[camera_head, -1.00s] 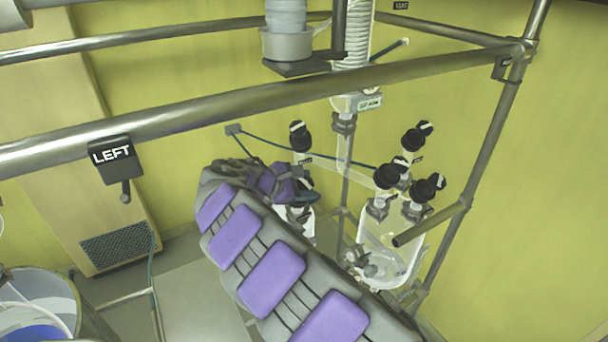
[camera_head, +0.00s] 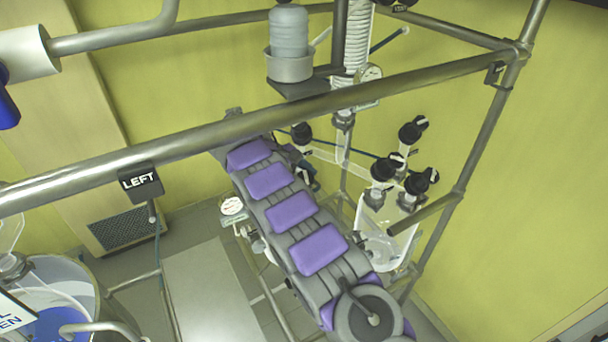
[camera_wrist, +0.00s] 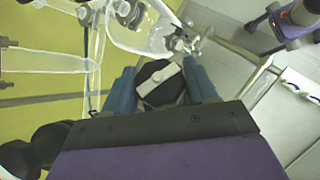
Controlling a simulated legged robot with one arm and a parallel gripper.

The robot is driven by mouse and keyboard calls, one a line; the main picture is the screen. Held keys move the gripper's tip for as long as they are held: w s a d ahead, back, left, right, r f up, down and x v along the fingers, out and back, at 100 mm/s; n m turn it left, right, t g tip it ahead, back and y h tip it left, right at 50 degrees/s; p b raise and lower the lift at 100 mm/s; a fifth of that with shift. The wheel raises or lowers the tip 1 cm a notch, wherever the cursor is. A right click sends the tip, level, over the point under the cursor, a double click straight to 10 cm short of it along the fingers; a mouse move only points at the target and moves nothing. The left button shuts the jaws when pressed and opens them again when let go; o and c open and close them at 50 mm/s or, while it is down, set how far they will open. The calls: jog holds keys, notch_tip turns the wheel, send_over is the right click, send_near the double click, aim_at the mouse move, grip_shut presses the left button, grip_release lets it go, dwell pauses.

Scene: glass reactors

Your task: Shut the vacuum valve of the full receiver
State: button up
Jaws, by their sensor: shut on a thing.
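In the wrist view my gripper (camera_wrist: 160,74) has its two blue fingers closed on either side of a black valve knob (camera_wrist: 150,97) with a pale bar across its top. The bar lies at a slant. In the head view my purple-padded arm hides most of the gripper and the glass behind it. A glass receiver (camera_head: 378,248) stands right of my arm with several black knobs (camera_head: 383,168) above it. Another black knob (camera_head: 301,133) shows just beyond my arm. I cannot tell how full each receiver is.
A metal rail with a LEFT sign (camera_head: 139,182) crosses in front. A frame post (camera_head: 485,130) stands at the right. A round gauge (camera_head: 232,206) is left of my arm. A bucket (camera_head: 60,290) stands at the lower left. Another black knob (camera_wrist: 45,146) is close beside my gripper.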

jog(key=shift+m+g, duration=0.3)
dwell(0.5)
jog(key=o, duration=1)
jog(key=shift+w+f, duration=0.1)
jog(key=shift+d, duration=0.1)
